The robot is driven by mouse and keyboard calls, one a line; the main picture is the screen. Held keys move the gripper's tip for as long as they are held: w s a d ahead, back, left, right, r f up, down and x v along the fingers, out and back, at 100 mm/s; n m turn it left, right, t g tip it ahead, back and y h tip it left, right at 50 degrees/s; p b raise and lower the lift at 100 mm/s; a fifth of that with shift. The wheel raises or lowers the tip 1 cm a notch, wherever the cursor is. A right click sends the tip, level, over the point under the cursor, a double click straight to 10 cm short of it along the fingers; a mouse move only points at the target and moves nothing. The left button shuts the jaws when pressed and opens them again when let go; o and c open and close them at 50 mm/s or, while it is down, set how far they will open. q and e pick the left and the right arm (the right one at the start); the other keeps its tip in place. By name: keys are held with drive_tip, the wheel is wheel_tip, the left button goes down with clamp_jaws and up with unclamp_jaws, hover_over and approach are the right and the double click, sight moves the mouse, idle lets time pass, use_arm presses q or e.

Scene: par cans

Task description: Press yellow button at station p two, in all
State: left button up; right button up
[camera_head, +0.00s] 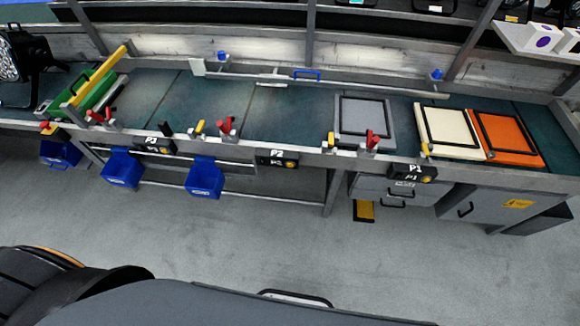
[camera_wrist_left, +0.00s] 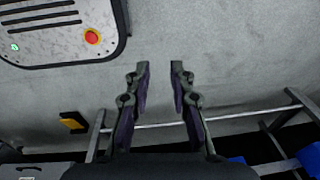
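The P2 station box (camera_head: 277,159) is a small black box on the front edge of the long workbench, near the middle of the head view. Its small yellow button (camera_head: 291,163) sits at the box's right end. My left gripper (camera_wrist_left: 159,66) shows only in the left wrist view. Its two fingers are apart with nothing between them, over grey floor. It is not at the P2 box, which I cannot make out in that view. My right gripper is in neither view.
Similar boxes P1 (camera_head: 412,174) and P3 (camera_head: 152,145) flank P2. Blue bins (camera_head: 204,178) hang below the bench on the left. Red-handled clamps (camera_head: 227,128) stand along the bench edge. A yellow pedal (camera_head: 364,211) lies on the floor. The floor before the bench is clear.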

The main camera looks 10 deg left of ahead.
use_arm(q)
clamp_jaws()
idle(1.0)
